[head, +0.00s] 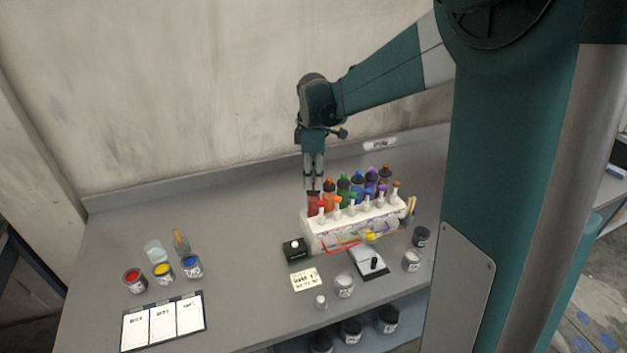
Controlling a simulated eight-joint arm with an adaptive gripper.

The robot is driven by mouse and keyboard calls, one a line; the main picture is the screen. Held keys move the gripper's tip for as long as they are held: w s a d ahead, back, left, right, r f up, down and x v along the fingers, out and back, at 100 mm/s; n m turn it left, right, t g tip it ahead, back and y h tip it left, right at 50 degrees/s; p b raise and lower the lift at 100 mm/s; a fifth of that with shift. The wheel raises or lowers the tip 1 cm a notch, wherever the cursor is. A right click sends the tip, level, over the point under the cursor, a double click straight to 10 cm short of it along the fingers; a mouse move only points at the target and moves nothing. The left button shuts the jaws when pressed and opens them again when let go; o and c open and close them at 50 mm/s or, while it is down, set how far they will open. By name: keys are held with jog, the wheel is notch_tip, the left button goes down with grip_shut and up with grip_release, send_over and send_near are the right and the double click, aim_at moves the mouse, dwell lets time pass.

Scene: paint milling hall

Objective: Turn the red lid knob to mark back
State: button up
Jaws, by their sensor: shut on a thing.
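The red bottle (313,203) stands at the left end of the back row in a white rack (316,238). My gripper (314,186) points straight down over the red bottle, its fingers shut at the bottle's top. The red lid knob is between or behind the fingertips and too small to make out. The mark positions around the knob cannot be read from here.
More coloured bottles (343,186) stand close to the right of my gripper. White-capped tubes line the rack's front. A small black box (295,249), a note card (305,279) and jars (344,285) lie in front. The table's left back is clear.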

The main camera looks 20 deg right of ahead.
jog(key=shift+n, duration=0.6)
jog(key=o, duration=0.9)
jog(key=shift+r, duration=0.1)
jog(key=shift+r, duration=5.95)
